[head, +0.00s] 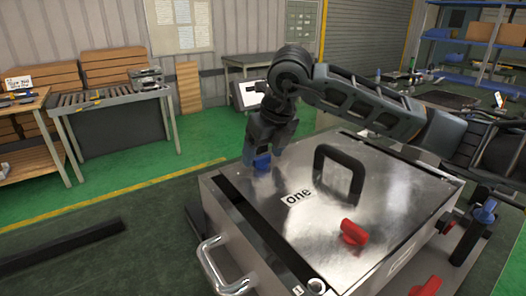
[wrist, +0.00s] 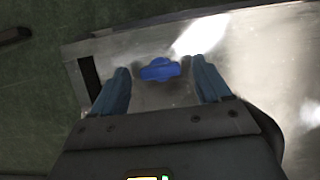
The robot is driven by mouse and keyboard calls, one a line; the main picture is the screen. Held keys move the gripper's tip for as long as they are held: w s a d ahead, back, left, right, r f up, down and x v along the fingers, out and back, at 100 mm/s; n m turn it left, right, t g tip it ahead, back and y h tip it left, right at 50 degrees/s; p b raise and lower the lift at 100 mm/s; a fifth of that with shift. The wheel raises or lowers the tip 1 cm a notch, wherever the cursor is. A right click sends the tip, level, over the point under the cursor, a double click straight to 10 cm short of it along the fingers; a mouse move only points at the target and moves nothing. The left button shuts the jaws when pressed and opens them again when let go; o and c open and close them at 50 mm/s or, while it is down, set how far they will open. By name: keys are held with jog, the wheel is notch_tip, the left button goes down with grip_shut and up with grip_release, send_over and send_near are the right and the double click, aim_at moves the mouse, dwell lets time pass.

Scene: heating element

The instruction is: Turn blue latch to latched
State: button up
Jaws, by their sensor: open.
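The blue latch (head: 262,162) is a small knob near the far left corner of the metal box lid (head: 330,195). In the wrist view the blue latch (wrist: 159,69) lies between and just beyond my fingertips, with its long side running roughly across the picture. My gripper (head: 255,150) points down over the latch in the head view and partly hides it. In the wrist view my gripper (wrist: 160,82) is open, one blue-grey finger on each side of the latch, with a gap at both sides. I cannot tell the height between fingertips and lid.
A black handle (head: 340,170) stands up from the lid. A red latch (head: 353,232) is near the front edge, with another red knob (head: 426,287) lower on the right. A blue-topped knob (head: 485,211) is at right. A metal side handle (head: 215,270) sticks out at front left.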

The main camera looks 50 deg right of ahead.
jog(key=shift+w+f, duration=0.1)
jog(key=shift+f, duration=0.2)
jog(key=c, duration=1.1)
